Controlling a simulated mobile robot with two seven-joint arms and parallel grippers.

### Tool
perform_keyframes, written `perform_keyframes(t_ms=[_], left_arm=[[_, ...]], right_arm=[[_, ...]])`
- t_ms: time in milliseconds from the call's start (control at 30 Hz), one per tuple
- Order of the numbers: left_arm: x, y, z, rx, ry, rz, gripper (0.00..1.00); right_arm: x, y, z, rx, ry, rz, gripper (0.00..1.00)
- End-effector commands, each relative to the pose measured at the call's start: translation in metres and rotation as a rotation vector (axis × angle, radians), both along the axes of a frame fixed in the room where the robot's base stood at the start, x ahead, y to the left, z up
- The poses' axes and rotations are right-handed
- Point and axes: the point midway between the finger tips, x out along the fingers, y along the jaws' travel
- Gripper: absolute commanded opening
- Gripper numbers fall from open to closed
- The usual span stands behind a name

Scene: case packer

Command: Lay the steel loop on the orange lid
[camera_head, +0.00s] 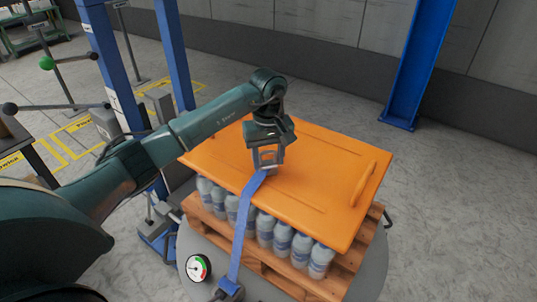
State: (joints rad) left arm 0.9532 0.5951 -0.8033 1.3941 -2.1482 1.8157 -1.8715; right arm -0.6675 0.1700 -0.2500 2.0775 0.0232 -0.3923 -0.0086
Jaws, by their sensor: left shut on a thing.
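The orange lid (310,185) lies on top of a pallet load of water bottles and has a raised handle near its right edge. My left gripper (267,160) is over the lid's left-middle part, pointing down. It is shut on the steel loop (269,169), a small grey piece at the upper end of a blue strap (245,217). The fingers partly hide the loop, and I cannot tell if it touches the lid. The strap runs over the lid's front edge and down in front of the bottles. My right gripper is not in view.
Water bottles (265,229) stand on a wooden pallet (275,278) on a round grey platform (368,275). The strap's lower end meets a dark fitting (230,289) beside a round gauge (198,268). Blue posts (420,65) stand behind and at left. The floor at right is clear.

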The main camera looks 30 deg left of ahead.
Motion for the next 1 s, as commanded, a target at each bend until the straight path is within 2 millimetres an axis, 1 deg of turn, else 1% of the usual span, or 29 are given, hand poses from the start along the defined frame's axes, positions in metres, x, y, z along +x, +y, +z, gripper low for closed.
perform_keyframes(t_ms=[200,333,367,600,833,933,1000], left_arm=[[0.001,0.000,0.001,-0.001,-0.004,0.000,0.20],[0.001,0.000,-0.004,0.001,-0.004,0.000,0.20],[0.001,0.000,-0.003,0.000,-0.003,0.000,0.48],[0.000,0.000,-0.002,0.000,-0.001,0.000,0.68],[0.000,0.000,-0.002,-0.001,-0.002,0.000,0.68],[0.001,0.000,0.004,-0.002,-0.003,-0.001,0.68],[0.001,0.000,0.011,0.000,-0.006,-0.001,0.68]], right_arm=[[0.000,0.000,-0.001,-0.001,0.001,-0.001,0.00],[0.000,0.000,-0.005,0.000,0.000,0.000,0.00],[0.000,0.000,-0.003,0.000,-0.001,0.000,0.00],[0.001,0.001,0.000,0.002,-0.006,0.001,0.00],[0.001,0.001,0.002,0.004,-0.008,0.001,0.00],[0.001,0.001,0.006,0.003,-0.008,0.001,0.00],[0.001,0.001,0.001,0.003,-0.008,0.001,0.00]])
